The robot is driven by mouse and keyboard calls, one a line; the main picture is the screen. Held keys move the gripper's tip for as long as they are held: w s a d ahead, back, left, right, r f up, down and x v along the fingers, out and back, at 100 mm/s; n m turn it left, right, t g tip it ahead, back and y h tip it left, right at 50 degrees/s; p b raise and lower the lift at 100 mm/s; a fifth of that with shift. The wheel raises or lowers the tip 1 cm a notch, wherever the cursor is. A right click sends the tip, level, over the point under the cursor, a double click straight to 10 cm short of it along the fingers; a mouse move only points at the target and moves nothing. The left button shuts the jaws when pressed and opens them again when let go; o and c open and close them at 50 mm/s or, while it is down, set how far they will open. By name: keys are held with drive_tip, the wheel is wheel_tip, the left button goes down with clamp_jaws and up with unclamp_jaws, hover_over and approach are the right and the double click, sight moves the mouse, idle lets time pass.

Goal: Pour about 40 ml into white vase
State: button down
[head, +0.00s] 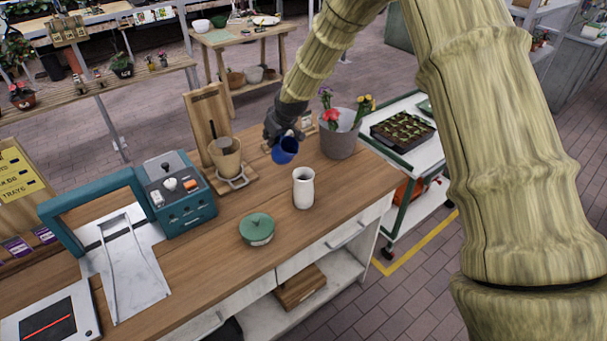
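The white vase (303,189) stands upright on the wooden counter, near its front edge. My gripper (283,138) is above the counter, behind and slightly left of the vase. It is at a small blue cup (286,151), which appears tilted and held off the counter, apart from the vase. The fingers are dark and partly hidden by the cup and by my arm, but they appear closed on it. The cup's contents and the inside of the vase cannot be made out.
A grey bucket of flowers (338,139) stands right of my gripper. A brown pot on a stand (226,158) and a teal machine (180,198) are to the left. Bare counter surrounds the vase.

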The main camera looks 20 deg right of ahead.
drive_tip(key=shift+w, duration=0.1)
wheel_tip(320, 180, down, 10)
drive_tip(key=w+g+h, duration=0.2)
drive_tip(key=g+h, duration=0.1)
drive_tip(key=g, duration=0.2)
drive_tip(key=shift+w+a+f+g, duration=0.15)
drive_tip(key=shift+a+g, duration=0.05)
drive_tip(key=shift+g, duration=0.1)
idle(0.5)
idle(0.6)
